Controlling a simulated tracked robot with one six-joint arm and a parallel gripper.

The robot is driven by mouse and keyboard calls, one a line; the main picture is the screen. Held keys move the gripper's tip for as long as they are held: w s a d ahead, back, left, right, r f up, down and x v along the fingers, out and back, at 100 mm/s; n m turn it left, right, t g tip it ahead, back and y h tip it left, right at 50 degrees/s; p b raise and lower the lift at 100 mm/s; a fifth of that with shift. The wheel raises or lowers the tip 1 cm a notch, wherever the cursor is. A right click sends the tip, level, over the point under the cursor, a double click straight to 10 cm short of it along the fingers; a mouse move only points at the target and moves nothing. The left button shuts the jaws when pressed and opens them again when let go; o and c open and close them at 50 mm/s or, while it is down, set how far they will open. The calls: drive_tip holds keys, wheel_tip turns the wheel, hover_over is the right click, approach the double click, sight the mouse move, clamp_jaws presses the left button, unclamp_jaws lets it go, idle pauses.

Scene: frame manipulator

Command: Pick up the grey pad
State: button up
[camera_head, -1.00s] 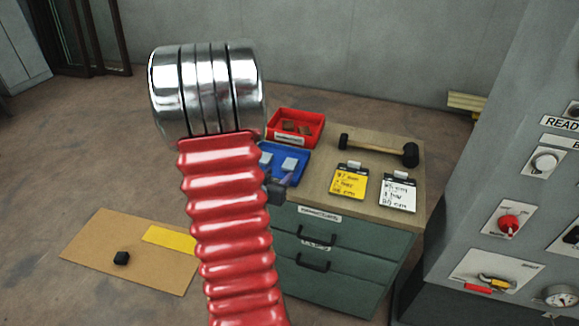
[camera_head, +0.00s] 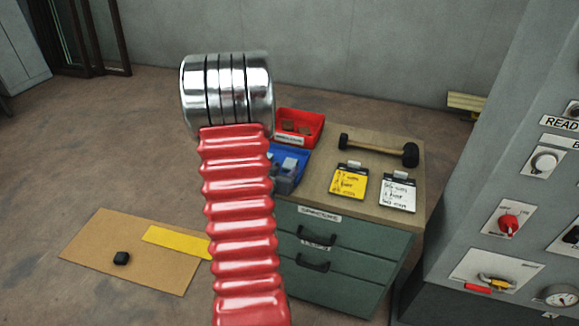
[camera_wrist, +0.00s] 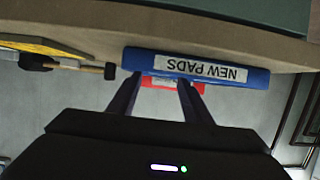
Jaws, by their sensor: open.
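The blue tray (camera_head: 300,153) sits on the left side of the cabinet top, partly hidden by my red arm. A light grey pad (camera_head: 291,163) shows in it. My gripper (camera_head: 284,178) is dark and small in the head view, at the tray's front part, and overlaps it in the picture. In the wrist view the picture is upside down, and the tray's front wall with a "NEW PADS" label (camera_wrist: 196,68) lies beyond my gripper (camera_wrist: 158,84). Its two fingers are apart with no pad between them. The pads are hidden there by the tray wall.
A red bin (camera_head: 300,122) stands behind the blue tray. A black mallet (camera_head: 378,150), a yellow clipboard (camera_head: 349,181) and a white clipboard (camera_head: 398,192) lie on the cabinet top (camera_head: 318,192). A grey control panel (camera_head: 505,190) stands at the right. A cardboard sheet (camera_head: 110,235) lies on the floor.

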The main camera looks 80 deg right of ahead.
sight(289, 164)
drive_tip(key=shift+x, duration=2.1)
drive_tip(key=c, duration=0.8)
drive_tip(key=shift+r, duration=0.1)
drive_tip(key=shift+r, duration=4.95)
